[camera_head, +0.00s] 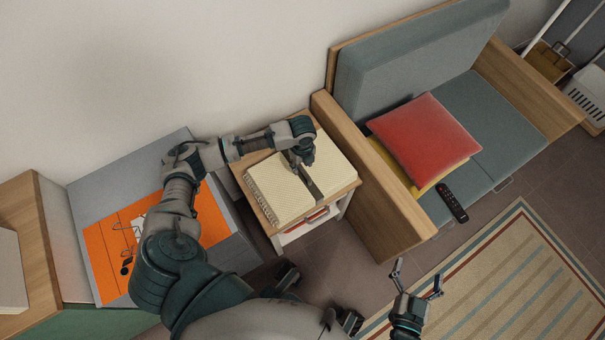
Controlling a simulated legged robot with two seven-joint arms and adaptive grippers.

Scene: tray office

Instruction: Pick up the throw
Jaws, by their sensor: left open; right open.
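A cream, textured folded throw (272,190) lies on top of a small wooden side table (341,190). A grey strip crosses its middle. My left gripper (297,163) is open and reaches down over the middle of the throw, near the strip. Its wrist hides part of the throw's far edge, and I cannot tell whether its fingers touch the cloth. My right gripper (417,277) is open and empty, with its fingers spread, low in the picture and well away from the throw.
A wooden-framed grey sofa (500,115) stands right of the table, with a red cushion (425,138), a yellow piece (395,163) beneath and a black remote (452,202). An orange panel (105,240) lies on a grey unit at left. A striped rug (525,275) covers floor at lower right.

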